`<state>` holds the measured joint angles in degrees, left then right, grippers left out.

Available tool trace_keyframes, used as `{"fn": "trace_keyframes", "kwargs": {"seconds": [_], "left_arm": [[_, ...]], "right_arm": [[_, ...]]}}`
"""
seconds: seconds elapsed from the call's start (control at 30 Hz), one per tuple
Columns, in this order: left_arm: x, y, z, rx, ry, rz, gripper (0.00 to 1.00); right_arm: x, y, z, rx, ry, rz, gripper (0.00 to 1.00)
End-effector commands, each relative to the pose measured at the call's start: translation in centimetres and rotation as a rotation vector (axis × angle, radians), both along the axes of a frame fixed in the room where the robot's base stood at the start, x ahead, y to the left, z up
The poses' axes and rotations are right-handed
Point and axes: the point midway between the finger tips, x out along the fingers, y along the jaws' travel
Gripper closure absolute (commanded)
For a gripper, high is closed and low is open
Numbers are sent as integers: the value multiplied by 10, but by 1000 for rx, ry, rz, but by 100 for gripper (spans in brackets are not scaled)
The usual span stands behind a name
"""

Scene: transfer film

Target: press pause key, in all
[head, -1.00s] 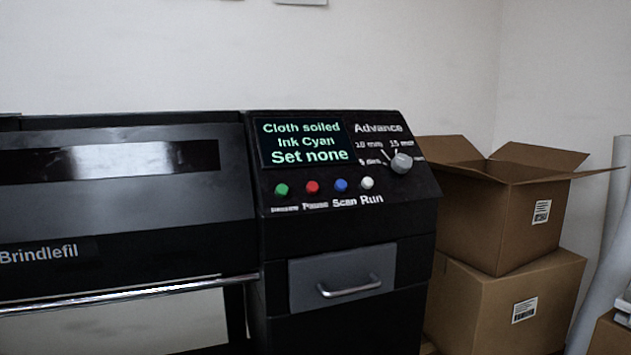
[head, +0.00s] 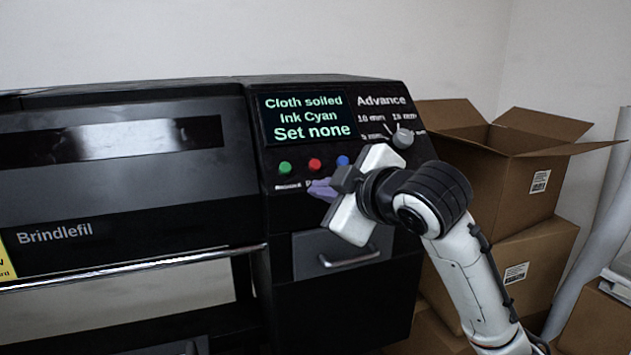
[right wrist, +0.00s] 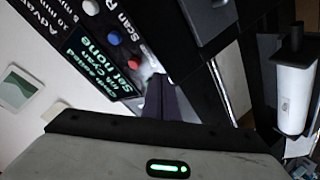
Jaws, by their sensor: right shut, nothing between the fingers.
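The black printer's panel carries a row of round keys. The red key (head: 315,165), labelled Pause in the earlier head view, sits between the green key (head: 285,168) and the blue key (head: 342,161). The white key is hidden behind my gripper in the head view but shows in the right wrist view (right wrist: 91,6). The display (head: 305,117) reads "Cloth soiled, Ink Cyan, Set none". My right gripper (head: 316,189) is shut and empty, its fingertips just below the red key, partly covering its label. The red key also shows in the right wrist view (right wrist: 134,65); I cannot tell contact.
The Advance knob (head: 403,138) is above my right gripper. A grey drawer (head: 306,258) with a bar handle lies below. Cardboard boxes (head: 515,175) stand stacked to the right, beside pale rolls (head: 590,240). The printer's lid (head: 120,190) spans the left.

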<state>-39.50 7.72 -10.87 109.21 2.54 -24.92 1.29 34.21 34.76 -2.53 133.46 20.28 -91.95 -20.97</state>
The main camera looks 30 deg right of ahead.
Motion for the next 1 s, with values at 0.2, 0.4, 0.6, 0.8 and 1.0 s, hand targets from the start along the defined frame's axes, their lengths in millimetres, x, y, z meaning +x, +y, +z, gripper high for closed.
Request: {"fn": "trace_keyframes", "kwargs": {"seconds": [0.2,0.4,0.6,0.8,1.0], "left_arm": [[4,0,2,0,-7,-1,69],[5,-1,3,0,-9,-2,69],[5,-1,3,0,-9,-2,69],[4,-1,-2,0,-9,-2,69],[3,-1,-23,-1,-7,-2,69]], "right_arm": [[-5,-20,87,-85,-141,-7,100],[-8,-24,105,-103,-168,-9,100],[-8,-23,104,-102,-168,-9,100],[-5,-24,98,-101,-167,-8,100],[11,-28,78,-100,-166,-8,100]]}}
